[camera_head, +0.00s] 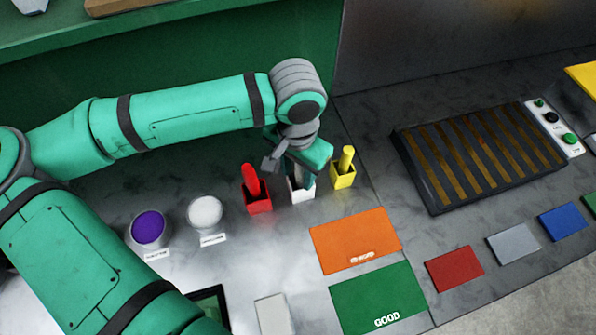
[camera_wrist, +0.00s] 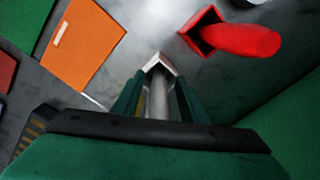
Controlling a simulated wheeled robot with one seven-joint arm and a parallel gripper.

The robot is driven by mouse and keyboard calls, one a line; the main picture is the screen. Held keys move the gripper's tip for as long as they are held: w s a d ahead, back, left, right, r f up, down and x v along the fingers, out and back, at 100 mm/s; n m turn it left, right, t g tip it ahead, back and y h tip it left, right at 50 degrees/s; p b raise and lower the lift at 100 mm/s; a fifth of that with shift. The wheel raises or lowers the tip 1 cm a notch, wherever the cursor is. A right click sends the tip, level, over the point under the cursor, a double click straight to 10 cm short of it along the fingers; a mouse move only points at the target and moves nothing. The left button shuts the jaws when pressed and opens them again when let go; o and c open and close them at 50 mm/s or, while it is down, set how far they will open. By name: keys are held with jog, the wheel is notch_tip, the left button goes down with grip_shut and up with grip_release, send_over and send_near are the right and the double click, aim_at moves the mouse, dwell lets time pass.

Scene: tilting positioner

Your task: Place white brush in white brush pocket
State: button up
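The white brush shows as a pale grey-white handle (camera_wrist: 159,99) between my gripper's two green fingers in the wrist view. My gripper (camera_wrist: 160,85) is closed around this handle, with little or no visible gap. The white pocket (camera_wrist: 162,61) lies just beyond the fingertips, in line with the handle. In the head view, my gripper (camera_head: 301,175) is directly over the white pocket (camera_head: 301,194), pointing down. The brush's lower end is hidden by the pocket and fingers, so its depth in the pocket cannot be told.
A red pocket with a red brush (camera_head: 252,182) stands close left, and a yellow pocket with a yellow brush (camera_head: 346,160) close right. Purple (camera_head: 148,229) and white (camera_head: 205,211) round containers stand further left. Orange (camera_head: 355,240) and green (camera_head: 380,300) mats lie in front. A slatted tray (camera_head: 480,155) is right.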

notch_tip(320, 180, up, 12)
jog(key=shift+f, duration=0.15)
dwell(0.7)
